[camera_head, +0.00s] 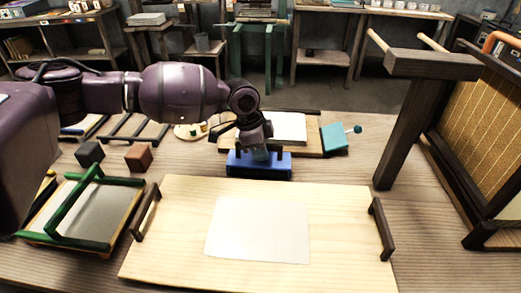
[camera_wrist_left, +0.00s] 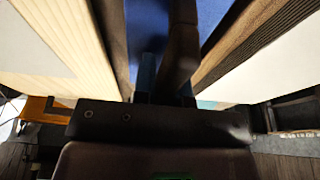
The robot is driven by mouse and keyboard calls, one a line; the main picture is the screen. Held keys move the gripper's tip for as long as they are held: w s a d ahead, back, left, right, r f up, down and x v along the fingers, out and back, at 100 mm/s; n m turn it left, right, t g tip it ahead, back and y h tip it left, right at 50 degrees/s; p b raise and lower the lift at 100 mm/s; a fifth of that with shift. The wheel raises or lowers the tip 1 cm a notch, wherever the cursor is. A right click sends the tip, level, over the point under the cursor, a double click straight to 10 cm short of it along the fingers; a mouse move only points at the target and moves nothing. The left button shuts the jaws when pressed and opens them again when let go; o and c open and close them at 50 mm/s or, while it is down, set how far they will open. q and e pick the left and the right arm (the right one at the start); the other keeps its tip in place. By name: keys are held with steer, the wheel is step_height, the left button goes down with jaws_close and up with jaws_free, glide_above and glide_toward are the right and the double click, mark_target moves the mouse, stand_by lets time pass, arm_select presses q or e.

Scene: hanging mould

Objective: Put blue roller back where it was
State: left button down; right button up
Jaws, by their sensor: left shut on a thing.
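My left gripper (camera_head: 258,150) reaches down at a low blue holder (camera_head: 273,170) behind the pale wooden board. It is shut on the blue roller, which is mostly hidden by the fingers and the holder's front wall. In the left wrist view a dark bar-like handle (camera_wrist_left: 182,45) runs between the fingers, with the blue surface (camera_wrist_left: 148,18) of the holder beneath. I cannot tell whether the roller touches the holder's floor. My right gripper is not in view.
A pale wooden board (camera_head: 170,230) with dark side handles and a white sheet (camera_head: 258,230) lies in front. A teal box (camera_head: 334,138) stands behind; a dark post frame (camera_head: 410,120) stands right.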

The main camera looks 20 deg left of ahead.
arm_select(q)
steer(key=shift+s+f, duration=0.2)
steer(key=shift+f, duration=0.35)
steer(key=c, duration=1.2)
jaws_free()
steer(key=shift+s+f, duration=0.1)
steer(key=shift+f, duration=0.15)
steer(key=shift+o, duration=0.2)
steer(key=shift+r, duration=0.35)
steer(key=p+v, duration=0.1)
steer(key=v, duration=0.7)
steer(key=p+v, duration=0.1)
steer(key=v, duration=0.3)
steer(key=shift+w+r+p, duration=0.3)
steer(key=shift+r+p, duration=0.05)
steer(key=shift+r, duration=0.3)
